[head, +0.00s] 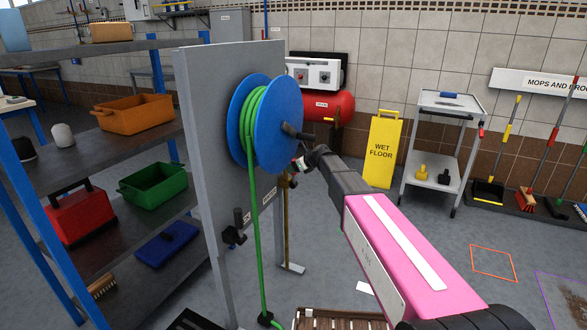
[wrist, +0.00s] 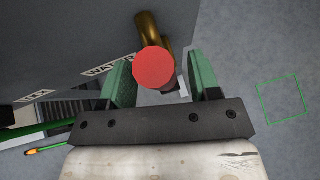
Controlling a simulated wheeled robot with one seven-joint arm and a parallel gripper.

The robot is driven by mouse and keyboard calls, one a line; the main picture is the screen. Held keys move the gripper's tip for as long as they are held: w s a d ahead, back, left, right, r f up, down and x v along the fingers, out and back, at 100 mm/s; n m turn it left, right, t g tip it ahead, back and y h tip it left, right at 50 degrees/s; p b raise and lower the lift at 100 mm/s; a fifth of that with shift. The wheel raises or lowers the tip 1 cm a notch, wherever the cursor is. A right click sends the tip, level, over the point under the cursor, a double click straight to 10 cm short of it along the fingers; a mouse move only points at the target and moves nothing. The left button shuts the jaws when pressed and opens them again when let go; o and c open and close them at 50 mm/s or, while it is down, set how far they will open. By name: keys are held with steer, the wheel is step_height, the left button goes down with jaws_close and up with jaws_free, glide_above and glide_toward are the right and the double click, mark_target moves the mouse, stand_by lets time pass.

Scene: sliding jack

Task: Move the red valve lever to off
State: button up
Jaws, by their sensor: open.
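The red valve lever (wrist: 153,68) shows in the wrist view as a round red end in front of a brass pipe (wrist: 148,27), beside a panel label reading WATER. My gripper (wrist: 160,80) is open, with one green finger left of the red end and one right of it. I cannot tell whether either finger touches it.
A blue hose reel (head: 277,125) with green hose is mounted on the grey panel (head: 208,100), close above my gripper. Shelves with an orange bin (head: 133,114) and a green bin (head: 153,185) stand left. A yellow wet-floor sign (head: 382,150) and a trolley (head: 436,152) stand behind. The floor to the right is mostly clear.

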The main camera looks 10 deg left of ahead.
steer(key=v, duration=1)
steer(key=s+d+f+n+g+h, duration=0.2)
steer(key=s+d+f+n, duration=0.4)
steer(key=s, duration=0.4)
steer(key=s+d+f+n+g+h, duration=0.2)
steer(key=s+d+f+n+h, duration=0.2)
steer(key=s+d+f+n, duration=0.3)
steer(key=s+d+f+n+g+h, duration=0.1)
steer(key=s+d+f+n+h, duration=0.2)
steer(key=s+d+f+n, duration=0.4)
steer(key=s+d+n, duration=0.3)
steer(key=s+n, duration=0.1)
steer(key=s, duration=0.3)
steer(key=shift+s+d+f+g+h, duration=0.2)
steer(key=shift+s+f+g+h, duration=0.1)
steer(key=shift+s+g, duration=0.1)
steer(key=shift+c, duration=0.3)
